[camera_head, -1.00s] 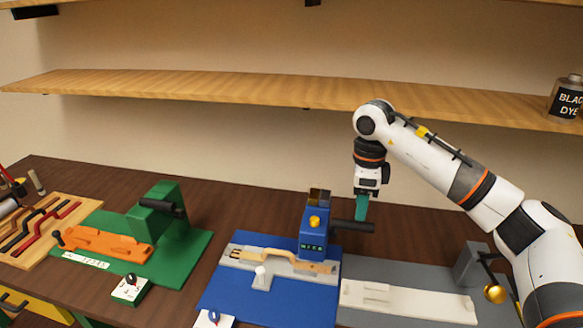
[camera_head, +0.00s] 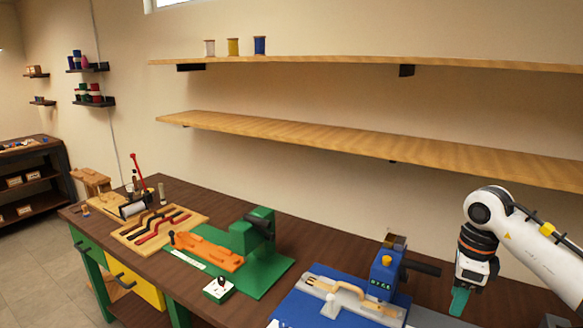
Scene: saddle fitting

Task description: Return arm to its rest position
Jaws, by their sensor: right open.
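My right arm comes in from the right edge, white with black and orange joint rings. Its right gripper (camera_head: 460,301) points down with teal fingers, above the workbench just right of the blue press. The gripper is open, with nothing seen between its fingers. My left gripper is not in view.
The blue press (camera_head: 387,268) on its blue board stands left of my gripper. A green press (camera_head: 255,235) with an orange piece (camera_head: 207,250) stands further left. A wooden tool board (camera_head: 158,228) lies beyond it. Two wall shelves (camera_head: 330,142) run above the dark bench (camera_head: 320,250).

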